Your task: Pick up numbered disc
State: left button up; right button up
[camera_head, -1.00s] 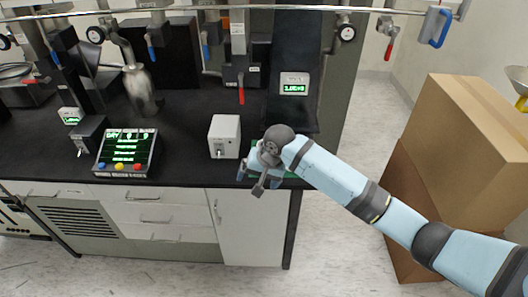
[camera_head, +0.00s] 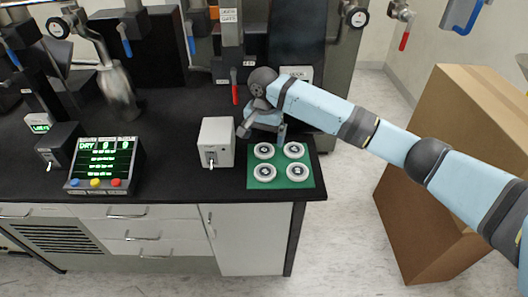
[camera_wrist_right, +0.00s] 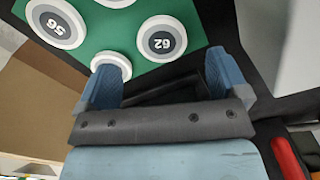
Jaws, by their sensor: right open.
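Several white numbered discs with grey centres lie on a green mat (camera_head: 280,163) at the counter's right front corner. The front left disc (camera_head: 265,172), front right disc (camera_head: 297,171), back left disc (camera_head: 264,151) and back right disc (camera_head: 294,150) show in the head view. In the right wrist view, one disc reads 62 (camera_wrist_right: 162,39) and another 56 (camera_wrist_right: 56,23). A white disc (camera_wrist_right: 110,64) there is partly hidden by a finger. My right gripper (camera_head: 263,128) is open and empty behind the discs; its blue fingers also show in the wrist view (camera_wrist_right: 165,78). My left gripper is not in view.
A grey switch box (camera_head: 217,142) stands just left of the mat. A display panel (camera_head: 104,164) with coloured buttons is farther left. A metal flask (camera_head: 118,92) hangs at the back left.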

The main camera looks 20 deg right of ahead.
aim_at(264, 150)
jog(key=shift+w+f+b, duration=0.15)
jog(key=shift+f+b, duration=0.15)
jog(key=shift+f, duration=2.5)
jog(key=shift+c, duration=0.4)
jog(key=c, duration=1)
